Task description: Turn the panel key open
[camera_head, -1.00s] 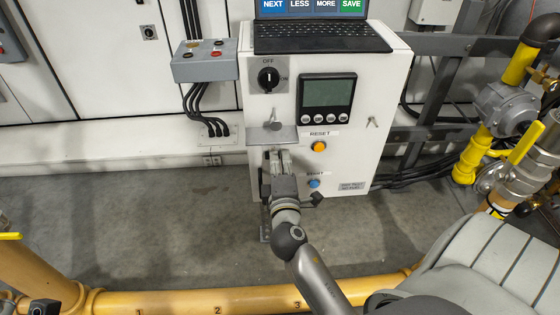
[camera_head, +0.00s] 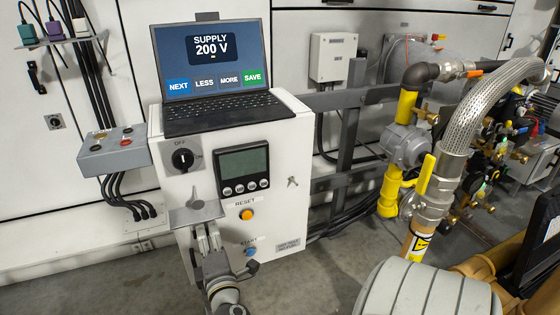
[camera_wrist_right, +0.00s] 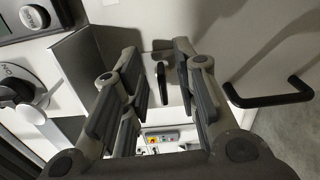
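A small metal key (camera_head: 292,182) sticks out of the white control panel (camera_head: 180,245), right of the grey display, in the head view. My right gripper (camera_head: 207,236) is in front of the panel, just under a small grey shelf, left of and below that key. In the right wrist view my right gripper (camera_wrist_right: 158,85) is open, its fingers wide apart. A dark narrow upright piece (camera_wrist_right: 160,82) shows between the fingers beyond them; I cannot tell what it is or how far. My left gripper is not in view.
A black OFF/ON knob (camera_head: 183,158), a display (camera_head: 243,166), an orange button (camera_head: 246,214) and a blue button (camera_head: 250,252) are on the panel. A laptop (camera_head: 212,72) reading SUPPLY 200 V stands on top. Yellow pipes (camera_head: 404,122) stand at right.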

